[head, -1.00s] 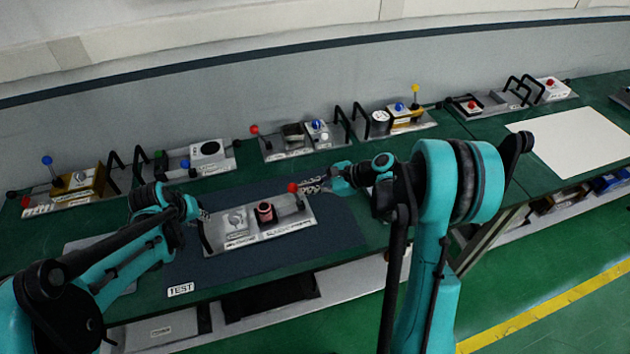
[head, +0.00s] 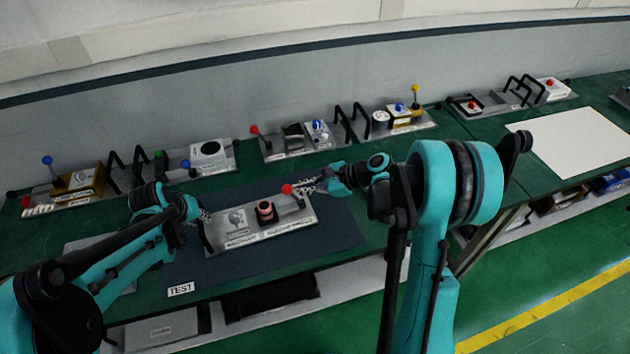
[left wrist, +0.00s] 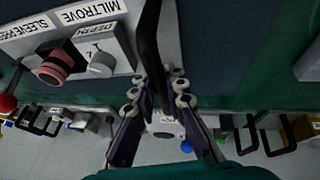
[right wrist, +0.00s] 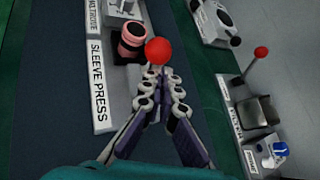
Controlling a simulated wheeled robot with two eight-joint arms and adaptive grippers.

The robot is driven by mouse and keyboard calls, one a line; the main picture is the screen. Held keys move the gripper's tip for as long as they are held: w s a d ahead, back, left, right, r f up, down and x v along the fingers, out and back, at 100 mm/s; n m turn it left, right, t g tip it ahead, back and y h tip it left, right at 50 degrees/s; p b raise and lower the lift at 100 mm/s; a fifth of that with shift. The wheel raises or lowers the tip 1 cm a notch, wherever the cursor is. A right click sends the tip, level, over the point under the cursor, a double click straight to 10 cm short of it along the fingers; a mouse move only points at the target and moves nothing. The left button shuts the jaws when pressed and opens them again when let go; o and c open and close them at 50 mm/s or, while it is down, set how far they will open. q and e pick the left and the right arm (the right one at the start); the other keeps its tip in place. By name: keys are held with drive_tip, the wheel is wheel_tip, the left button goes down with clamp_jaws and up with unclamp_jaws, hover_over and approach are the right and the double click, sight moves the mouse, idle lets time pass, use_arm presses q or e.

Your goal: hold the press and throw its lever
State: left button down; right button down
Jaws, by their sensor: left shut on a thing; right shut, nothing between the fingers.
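The press is a grey plate (head: 238,239) on the dark mat, labelled SLEEVE PRESS in the right wrist view (right wrist: 98,80). It carries a pink sleeve (head: 266,211), a depth knob (left wrist: 101,64) and a lever with a red ball (head: 287,189). My left gripper (head: 204,215) is shut on the press's black handle (left wrist: 151,45) at its left end. My right gripper (head: 308,186) is shut and empty, close beside the lever on its right. In the right wrist view the red ball (right wrist: 158,51) is just beyond the fingertips; contact is unclear.
Other devices with levers and black handles stand in a row along the wall, including one with a red-ball lever (head: 254,130) behind the press. A TEST label (head: 181,289) lies at the mat's front. The dark mat (head: 335,232) is clear right of the press.

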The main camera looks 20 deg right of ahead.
drive_tip(key=shift+d+r, duration=0.35)
drive_tip(key=shift+r, duration=0.25)
drive_tip(key=shift+d+r, duration=0.3)
drive_tip(key=shift+r, duration=0.35)
drive_tip(key=shift+d+r, duration=0.35)
drive_tip(key=shift+r, duration=0.25)
drive_tip(key=v, duration=1.1)
drive_tip(key=shift+d+r, duration=0.25)
drive_tip(key=shift+d, duration=0.05)
drive_tip(key=shift+s, duration=0.15)
use_arm(q)
drive_tip(key=c, duration=1.5)
unclamp_jaws()
drive_tip(key=shift+o, duration=0.2)
drive_tip(key=shift+r, duration=0.15)
drive_tip(key=v, duration=1.2)
